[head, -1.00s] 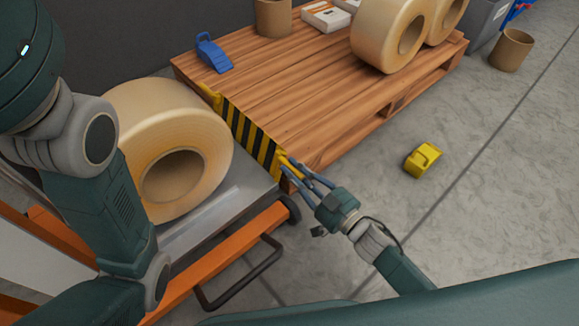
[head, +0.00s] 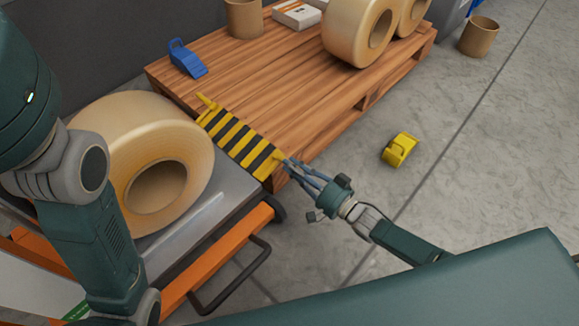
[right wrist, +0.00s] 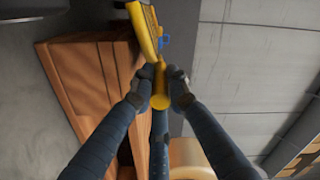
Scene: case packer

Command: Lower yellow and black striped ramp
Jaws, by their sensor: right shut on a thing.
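The yellow and black striped ramp (head: 238,138) lies between the grey cart top and the wooden pallet (head: 305,84). Its striped face shows broadly and it looks tilted low, near flat; whether it touches both sides I cannot tell. My right gripper (head: 282,164) is at the ramp's near end, shut on its yellow handle. In the right wrist view, the fingers (right wrist: 156,90) close on the rounded yellow handle (right wrist: 160,98), with the ramp's yellow edge (right wrist: 145,28) beyond. My left arm stands at the left of the head view; its gripper is out of sight.
A large tape roll (head: 150,160) sits on the orange-framed cart (head: 215,262).

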